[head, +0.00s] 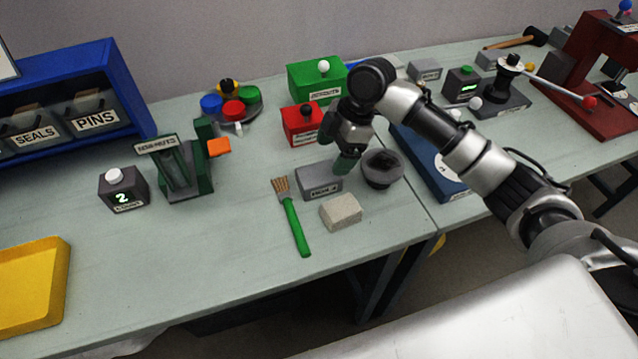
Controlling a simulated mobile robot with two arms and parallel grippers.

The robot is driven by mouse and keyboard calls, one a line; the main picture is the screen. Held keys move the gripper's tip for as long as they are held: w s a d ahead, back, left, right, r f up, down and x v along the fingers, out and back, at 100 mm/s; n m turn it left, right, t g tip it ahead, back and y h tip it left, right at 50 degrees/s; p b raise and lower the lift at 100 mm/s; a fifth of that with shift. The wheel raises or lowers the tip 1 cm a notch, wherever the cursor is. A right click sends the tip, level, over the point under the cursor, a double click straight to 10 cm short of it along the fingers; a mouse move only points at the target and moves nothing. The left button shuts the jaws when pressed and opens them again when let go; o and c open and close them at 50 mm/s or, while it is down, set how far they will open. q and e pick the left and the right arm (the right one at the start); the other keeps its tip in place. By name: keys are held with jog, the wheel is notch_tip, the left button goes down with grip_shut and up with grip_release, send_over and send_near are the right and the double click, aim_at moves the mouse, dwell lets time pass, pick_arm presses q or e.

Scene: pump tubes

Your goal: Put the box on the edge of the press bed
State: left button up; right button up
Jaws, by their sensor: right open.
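A grey labelled box (316,183) sits on the bench in the middle of the view; its label is too small to read surely. My right gripper (344,164) is open, pointing down at the box's back right corner. I cannot tell whether its fingers touch the box or straddle part of it. A red press (591,52) stands at the far right, its lower bed (575,128) partly visible and cut off by the picture edge. My left gripper is not in view.
A tan block (341,212), a green brush (295,226) and a dark bowl (382,169) lie close around the grey box. A red box (303,125) and green box (317,82) stand behind. A blue tray (428,165) and a long-handled device (507,92) lie toward the press.

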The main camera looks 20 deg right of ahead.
aim_at(323, 171)
jog(key=f, duration=0.1)
jog(key=w+f, duration=0.1)
jog(key=shift+a+f, duration=0.2)
jog(key=shift+f, duration=0.1)
jog(key=shift+s+a+f, duration=0.35)
jog(key=shift+f, duration=0.05)
jog(key=p+x, duration=0.1)
jog(key=x, duration=0.2)
jog(key=shift+a+f, duration=0.15)
jog(key=shift+f, duration=0.15)
jog(key=shift+s+a+f, duration=0.1)
jog(key=shift+f, duration=0.2)
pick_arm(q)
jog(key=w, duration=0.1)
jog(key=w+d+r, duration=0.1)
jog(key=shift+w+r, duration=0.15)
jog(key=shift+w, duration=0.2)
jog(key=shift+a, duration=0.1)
pick_arm(e)
jog(key=shift+c, duration=0.3)
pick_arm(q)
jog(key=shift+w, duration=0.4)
pick_arm(e)
jog(key=c, duration=0.8)
